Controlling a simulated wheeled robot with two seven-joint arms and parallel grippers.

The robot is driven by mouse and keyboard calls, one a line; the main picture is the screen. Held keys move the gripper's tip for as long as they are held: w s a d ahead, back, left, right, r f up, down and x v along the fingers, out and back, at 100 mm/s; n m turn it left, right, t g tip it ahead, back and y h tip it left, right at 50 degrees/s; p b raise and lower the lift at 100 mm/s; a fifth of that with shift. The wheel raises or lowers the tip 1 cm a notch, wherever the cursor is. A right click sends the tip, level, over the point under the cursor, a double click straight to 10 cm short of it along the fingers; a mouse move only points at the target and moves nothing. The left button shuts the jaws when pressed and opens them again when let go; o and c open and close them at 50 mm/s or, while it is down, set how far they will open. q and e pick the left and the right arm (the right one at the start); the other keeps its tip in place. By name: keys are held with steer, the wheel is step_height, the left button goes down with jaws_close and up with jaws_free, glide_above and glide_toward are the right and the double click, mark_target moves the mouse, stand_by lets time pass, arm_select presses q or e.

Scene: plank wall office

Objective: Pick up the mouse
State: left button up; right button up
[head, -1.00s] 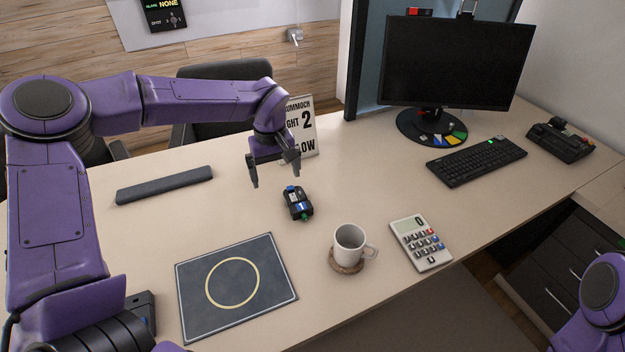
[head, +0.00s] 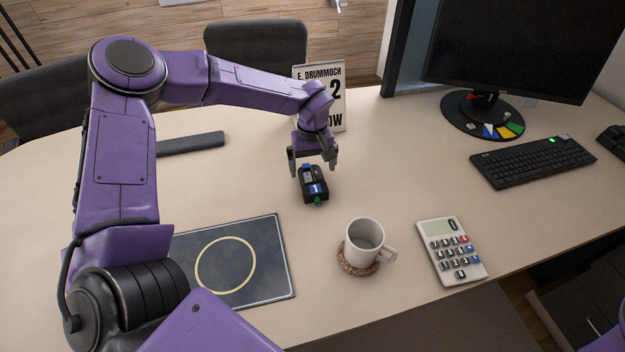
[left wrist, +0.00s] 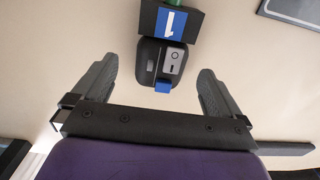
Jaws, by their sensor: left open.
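My left gripper (head: 312,164) is open and empty, pointing down just behind the mouse. In the left wrist view the open fingers (left wrist: 158,72) stand to either side of the near end of the mouse, with gaps on both sides. Whether the fingertips are at its height I cannot tell. My right gripper is out of view.
A white mug (head: 364,240) on a cork coaster (head: 345,262) and a calculator (head: 436,230) stand right of the mouse. A dark mat (head: 275,262) with a yellow ring lies to the front left. A sign (head: 335,108) stands close behind my left gripper.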

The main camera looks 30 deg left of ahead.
mark_target(312, 176)
arm_select(q)
steer(key=f, duration=0.3)
steer(key=shift+s, duration=0.2)
steer(key=shift+w+f, duration=0.1)
steer(key=shift+f, duration=0.4)
steer(key=shift+r, duration=0.1)
steer(key=c, duration=1.2)
